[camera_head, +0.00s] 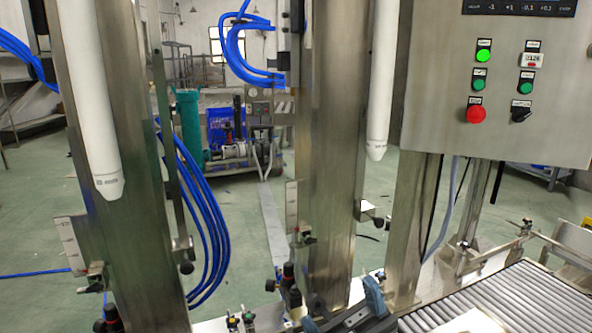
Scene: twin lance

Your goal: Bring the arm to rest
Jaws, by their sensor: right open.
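My right gripper (342,309) shows at the bottom edge of the head view, right of the middle. Its two blue-grey finger pads stand apart, with nothing seen between them. The rest of my right arm is mostly below the frame. My left gripper is not in view. Two white lances with tapered tips hang pointing down: the left lance (92,100) in front of a steel column, and the right lance (382,80) beside another column. The gripper is below the right lance and apart from it in the picture.
Steel columns (335,150) with blue hoses (205,215) stand ahead. A control panel (500,85) with a lit green light and a red button is at upper right. A roller conveyor (500,300) lies at lower right. Small clamps and knobs sit near the gripper. Green floor lies behind.

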